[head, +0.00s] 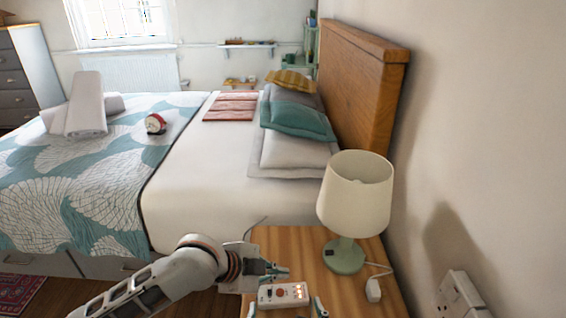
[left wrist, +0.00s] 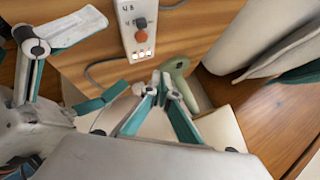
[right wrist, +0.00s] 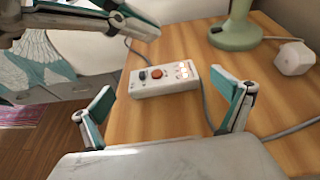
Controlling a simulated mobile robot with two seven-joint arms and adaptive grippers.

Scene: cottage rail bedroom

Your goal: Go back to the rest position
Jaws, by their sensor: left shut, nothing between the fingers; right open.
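My left gripper (head: 284,270) reaches in from the left over the wooden nightstand (head: 290,240). It is shut and empty, just beyond a white control box (head: 283,295). In the left wrist view its fingers (left wrist: 164,84) come together with nothing between them. My right gripper (head: 286,309) is low at the bottom edge of the head view, near side of the box. In the right wrist view its fingers (right wrist: 168,98) are wide apart and empty, with the box (right wrist: 165,79) ahead of them. The box has a dark switch, an orange-red button and lit lamps.
A lamp (head: 354,195) with a green base stands at the back of the nightstand. A white plug-like block (head: 373,289) and cables lie beside it. The bed (head: 200,180) is beyond, the wall (head: 480,130) at right. A wall socket plate (head: 460,295) is at lower right.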

